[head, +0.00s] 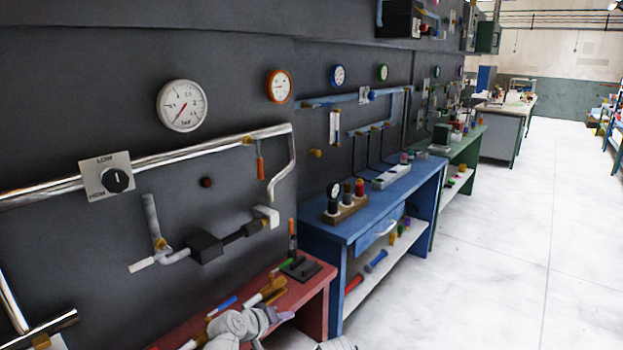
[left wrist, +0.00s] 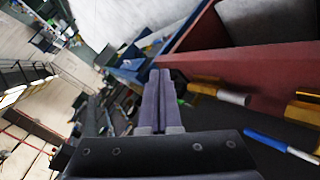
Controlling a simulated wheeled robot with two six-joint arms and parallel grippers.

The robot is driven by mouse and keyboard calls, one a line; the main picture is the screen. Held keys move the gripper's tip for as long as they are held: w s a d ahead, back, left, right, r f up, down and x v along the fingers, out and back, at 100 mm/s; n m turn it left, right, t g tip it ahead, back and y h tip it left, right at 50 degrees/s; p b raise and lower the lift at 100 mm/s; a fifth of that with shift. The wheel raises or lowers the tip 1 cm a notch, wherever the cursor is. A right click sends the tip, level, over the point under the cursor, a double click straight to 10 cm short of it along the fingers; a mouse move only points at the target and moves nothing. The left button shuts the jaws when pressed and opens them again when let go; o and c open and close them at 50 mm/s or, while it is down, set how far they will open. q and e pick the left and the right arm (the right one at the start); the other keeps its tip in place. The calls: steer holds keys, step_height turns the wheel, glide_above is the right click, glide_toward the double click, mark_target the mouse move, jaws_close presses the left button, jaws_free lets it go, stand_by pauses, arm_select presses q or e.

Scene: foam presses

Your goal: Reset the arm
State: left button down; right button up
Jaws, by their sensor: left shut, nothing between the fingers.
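My left arm comes in at the bottom of the head view, with the grey-white left gripper (head: 274,316) low in front of the red bench (head: 316,297). In the left wrist view the two dark fingers of the left gripper (left wrist: 159,74) lie side by side, shut with nothing between them. The red bench (left wrist: 250,68) also shows there, at the upper right. My right gripper is not in view.
A blue bench (head: 345,232) stands beyond the red one, then a green bench (head: 468,142). Gauges (head: 182,105), pipes and a knob plate (head: 107,176) are on the dark wall. A blue-and-white tool (left wrist: 280,144) lies close by. The pale floor (head: 495,265) is clear.

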arm_select(q)
steer(key=s+a+f+m+g+y, duration=0.25)
steer(key=s+a+f+g, duration=0.2)
steer(key=s, duration=0.35)
steer(key=s+a+f+m+g+y, duration=0.1)
steer(key=s+a+f+g+y, duration=0.3)
steer(key=s, duration=0.4)
steer(key=s+d+r+m+p, duration=0.2)
steer(key=s+d+r+p, duration=0.1)
steer(key=d+p, duration=0.1)
steer(key=s+d+r+m+g+p, duration=0.1)
steer(key=s+d+r+m+p, duration=0.1)
steer(key=d, duration=0.4)
steer(key=shift+s+d+r+y+p, duration=0.3)
steer(key=shift+s+r+y+p, duration=0.15)
steer(key=shift+r+p, duration=0.45)
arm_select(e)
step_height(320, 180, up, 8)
arm_select(q)
steer(key=shift+w+a, duration=0.1)
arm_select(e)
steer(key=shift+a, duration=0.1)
